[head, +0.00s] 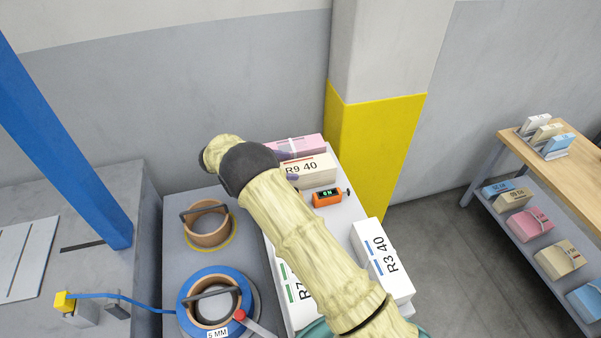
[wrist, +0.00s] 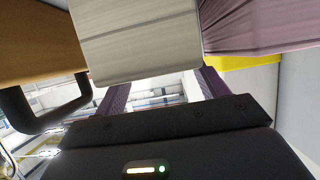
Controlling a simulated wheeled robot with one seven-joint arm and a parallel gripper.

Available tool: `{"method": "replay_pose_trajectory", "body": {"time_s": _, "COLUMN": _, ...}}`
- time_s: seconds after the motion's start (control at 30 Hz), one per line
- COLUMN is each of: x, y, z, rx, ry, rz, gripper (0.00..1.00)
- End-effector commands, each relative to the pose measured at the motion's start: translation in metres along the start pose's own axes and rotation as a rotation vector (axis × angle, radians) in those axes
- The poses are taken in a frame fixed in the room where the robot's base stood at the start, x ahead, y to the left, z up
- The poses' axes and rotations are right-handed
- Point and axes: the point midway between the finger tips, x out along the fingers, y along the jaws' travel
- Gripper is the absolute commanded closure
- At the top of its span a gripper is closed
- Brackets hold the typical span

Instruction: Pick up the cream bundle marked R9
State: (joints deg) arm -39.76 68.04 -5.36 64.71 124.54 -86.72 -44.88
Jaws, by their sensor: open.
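The cream bundle marked R9 40 (head: 305,174) lies on the grey surface at the back, just left of the yellow pillar. It has a red stripe, and my arm hides its left end. My gripper (head: 283,164) is at that left end, mostly hidden behind my wrist. In the wrist view, my gripper (wrist: 163,82) has its two purple fingers spread apart. A pale cream bundle face (wrist: 137,42) fills the upper middle, at the fingertips. I cannot tell whether the fingers touch it.
A pink bundle (head: 297,145) lies right behind R9. An orange device (head: 328,198) sits in front of it. White bundle R3 40 (head: 381,262) and another white bundle (head: 287,290) lie nearer. Handled spools (head: 208,236) stand left. A wooden-topped table (head: 565,165) is far right.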

Motion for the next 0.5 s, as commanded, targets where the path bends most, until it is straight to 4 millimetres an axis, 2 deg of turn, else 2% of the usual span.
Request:
{"method": "replay_pose_trajectory", "body": {"time_s": 0.1, "x": 0.018, "y": 0.0, "z": -0.003, "rx": -0.001, "ry": 0.001, "rz": 0.002, "gripper": 0.27}}
{"method": "replay_pose_trajectory", "body": {"time_s": 0.2, "x": 0.026, "y": 0.0, "z": -0.002, "rx": 0.0, "ry": 0.0, "rz": 0.0, "gripper": 0.27}}
{"method": "replay_pose_trajectory", "body": {"time_s": 0.5, "x": 0.027, "y": -0.001, "z": -0.001, "rx": 0.001, "ry": -0.001, "rz": -0.001, "gripper": 0.27}}
